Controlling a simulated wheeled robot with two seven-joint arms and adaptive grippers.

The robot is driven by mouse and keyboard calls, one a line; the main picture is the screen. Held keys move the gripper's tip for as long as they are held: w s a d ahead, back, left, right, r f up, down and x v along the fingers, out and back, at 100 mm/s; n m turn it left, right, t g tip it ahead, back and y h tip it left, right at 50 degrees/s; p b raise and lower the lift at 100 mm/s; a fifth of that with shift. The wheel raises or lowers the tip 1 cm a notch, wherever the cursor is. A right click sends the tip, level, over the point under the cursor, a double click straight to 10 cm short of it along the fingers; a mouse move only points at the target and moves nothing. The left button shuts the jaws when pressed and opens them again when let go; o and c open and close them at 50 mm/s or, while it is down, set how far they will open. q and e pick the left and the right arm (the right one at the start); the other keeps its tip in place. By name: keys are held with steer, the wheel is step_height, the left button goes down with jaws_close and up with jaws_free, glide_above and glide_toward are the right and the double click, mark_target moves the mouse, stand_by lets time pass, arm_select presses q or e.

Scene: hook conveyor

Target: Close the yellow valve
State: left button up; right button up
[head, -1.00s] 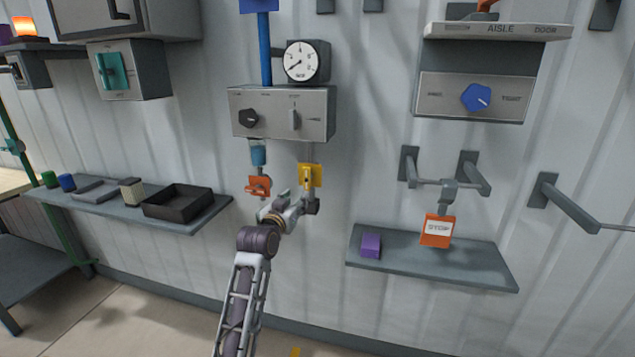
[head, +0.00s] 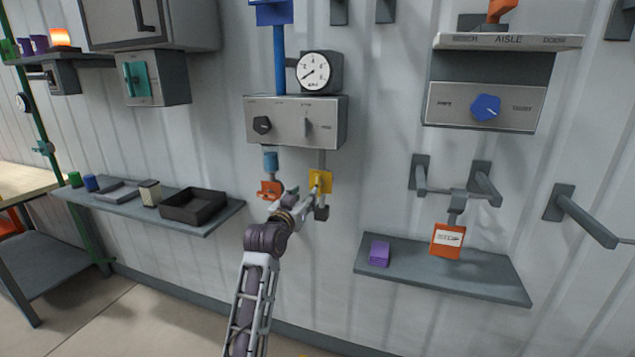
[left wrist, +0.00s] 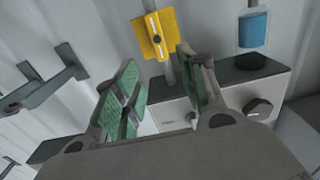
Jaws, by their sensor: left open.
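The yellow valve (head: 321,180) hangs on a thin pipe below the grey control box with the dial. In the left wrist view the yellow valve (left wrist: 146,36) shows a pale strip, roughly in line with the pipe, and a dark centre knob. My left gripper (head: 306,200) is at the valve's lower left in the head view. In the left wrist view my left gripper's (left wrist: 161,80) green-padded fingers are spread and empty, with the valve just past the fingertips. I cannot tell whether a finger touches it. My right gripper is out of view.
An orange valve (head: 270,190) hangs under a blue cylinder (head: 270,161) just left of the gripper. The control box (head: 290,132) is above. A shelf (head: 450,272) with a purple block (head: 379,253) is at right; another shelf (head: 130,208) holds a black tray (head: 192,206).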

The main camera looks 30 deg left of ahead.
arm_select(q)
glide_toward(317, 181)
steer(key=shift+w, duration=1.2)
steer(key=shift+w+a+p, duration=0.25)
steer(key=shift+w+a, duration=0.1)
steer(key=shift+w, duration=0.2)
steer(key=shift+w+a+p, duration=0.2)
steer(key=shift+w+a, duration=0.15)
steer(key=shift+w, duration=0.2)
steer(key=shift+x, duration=1.8)
steer(key=shift+p+x, duration=0.35)
steer(key=shift+x, duration=0.85)
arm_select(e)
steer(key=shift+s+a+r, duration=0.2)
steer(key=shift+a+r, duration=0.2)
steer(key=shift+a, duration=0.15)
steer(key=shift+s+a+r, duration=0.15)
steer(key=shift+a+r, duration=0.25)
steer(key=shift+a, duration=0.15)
arm_select(q)
steer(key=shift+f, duration=0.1)
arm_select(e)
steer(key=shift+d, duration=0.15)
arm_select(q)
jaws_close()
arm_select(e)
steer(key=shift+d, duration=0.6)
